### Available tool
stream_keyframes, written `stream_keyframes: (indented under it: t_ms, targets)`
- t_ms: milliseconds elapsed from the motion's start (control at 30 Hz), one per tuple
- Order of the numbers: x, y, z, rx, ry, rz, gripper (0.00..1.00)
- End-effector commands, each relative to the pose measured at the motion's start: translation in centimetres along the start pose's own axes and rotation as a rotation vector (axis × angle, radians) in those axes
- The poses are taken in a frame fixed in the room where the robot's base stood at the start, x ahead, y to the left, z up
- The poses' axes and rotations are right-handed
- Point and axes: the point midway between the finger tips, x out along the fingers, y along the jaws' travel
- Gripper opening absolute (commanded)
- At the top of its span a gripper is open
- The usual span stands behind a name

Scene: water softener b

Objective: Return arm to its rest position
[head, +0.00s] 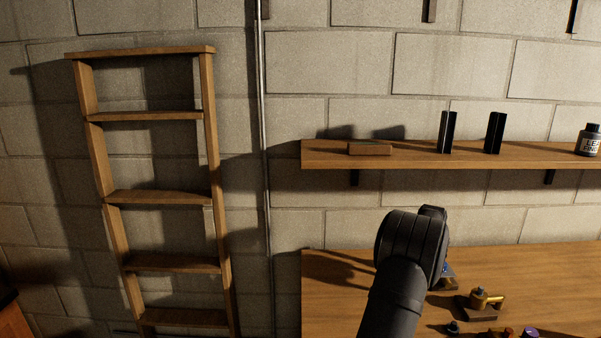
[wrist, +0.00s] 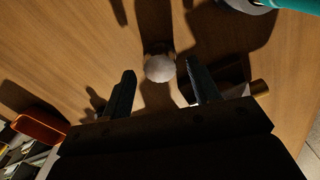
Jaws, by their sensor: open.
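My gripper (wrist: 160,76) is open in the wrist view, its two dark fingers apart above the wooden worktop (wrist: 60,50). A pale round knob-like object (wrist: 159,68) shows in the gap between the fingertips. I cannot tell whether the fingers touch it. In the head view my dark arm rises over the left part of the worktop (head: 335,310), and it hides my gripper there.
A brass fitting on a dark block (head: 483,300) stands right of my arm, with small parts in front. A wall shelf (head: 420,155) holds a wooden block, two black uprights and a bottle (head: 588,141). A wooden ladder (head: 208,150) stands left. An orange-red object (wrist: 38,124) shows lower left.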

Motion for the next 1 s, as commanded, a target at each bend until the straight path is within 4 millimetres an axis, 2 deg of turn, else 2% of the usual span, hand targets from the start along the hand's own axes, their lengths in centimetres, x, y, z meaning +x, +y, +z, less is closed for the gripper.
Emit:
stream_keyframes:
  t_ms: [67,667,1000]
  targets:
    - [1.6,0.1,0.0,0.000,-0.001,0.003,0.56]
    - [-10.5,0.0,0.0,0.000,0.001,-0.003,0.56]
    - [-3.5,0.1,0.0,0.000,-0.001,0.003,0.56]
